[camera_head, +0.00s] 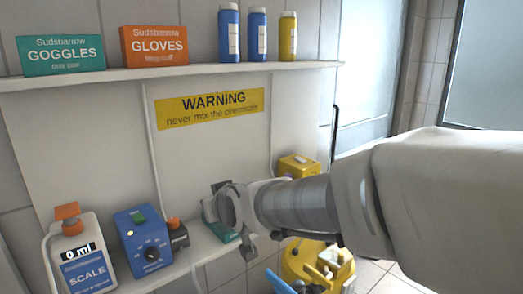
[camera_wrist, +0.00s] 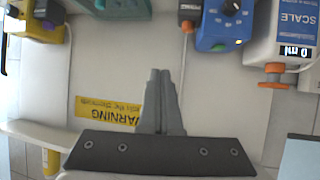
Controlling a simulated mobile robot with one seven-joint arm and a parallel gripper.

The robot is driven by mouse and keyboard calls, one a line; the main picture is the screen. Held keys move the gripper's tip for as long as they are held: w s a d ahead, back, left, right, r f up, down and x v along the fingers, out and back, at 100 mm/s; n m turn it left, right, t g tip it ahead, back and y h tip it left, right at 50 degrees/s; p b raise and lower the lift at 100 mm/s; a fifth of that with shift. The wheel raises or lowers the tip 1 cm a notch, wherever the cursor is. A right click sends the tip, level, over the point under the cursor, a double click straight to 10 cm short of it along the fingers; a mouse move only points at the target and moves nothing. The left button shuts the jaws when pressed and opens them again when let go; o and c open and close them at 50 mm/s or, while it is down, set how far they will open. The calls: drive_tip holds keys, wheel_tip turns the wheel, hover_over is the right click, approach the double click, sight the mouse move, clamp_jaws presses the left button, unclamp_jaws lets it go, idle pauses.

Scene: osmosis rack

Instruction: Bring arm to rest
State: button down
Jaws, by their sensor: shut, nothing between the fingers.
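My arm reaches in from the right in the head view, across the front of the rack. My gripper (camera_head: 217,204) is at its far end, in front of the back panel and above the lower ledge. In the wrist view, the two grey fingers of my gripper (camera_wrist: 160,75) lie together with nothing between them. They appear against the pale panel, beside the yellow warning sign (camera_wrist: 108,112), which shows upside down. In the head view the warning sign (camera_head: 211,106) is above my gripper. The fingers are small and partly hidden in the head view.
A scale (camera_head: 84,262) reading 0 ml and a blue dial device (camera_head: 142,241) stand left of my gripper. The upper shelf (camera_head: 165,72) holds a goggles box, a gloves box and several bottles. A yellow bucket (camera_head: 305,265) with items stands below my arm.

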drive_tip(key=s+d+m+g+h, duration=0.1)
drive_tip(key=s+d+h, duration=0.1)
drive_tip(key=s+d, duration=0.35)
drive_tip(key=s+d+m+g+h, duration=0.1)
drive_tip(key=s+d+m, duration=0.15)
drive_tip(key=d, duration=0.65)
drive_tip(key=s+d+f+m+g+h, duration=0.1)
drive_tip(key=s+d+f, duration=0.1)
drive_tip(key=s+d, duration=0.3)
drive_tip(key=s+d+f+m+g+h, duration=0.1)
drive_tip(key=s+d, duration=0.3)
drive_tip(key=s, duration=0.5)
drive_tip(key=shift+s+d+f+g+h, duration=0.4)
drive_tip(key=shift+f+g, duration=0.2)
drive_tip(key=shift+f, duration=0.15)
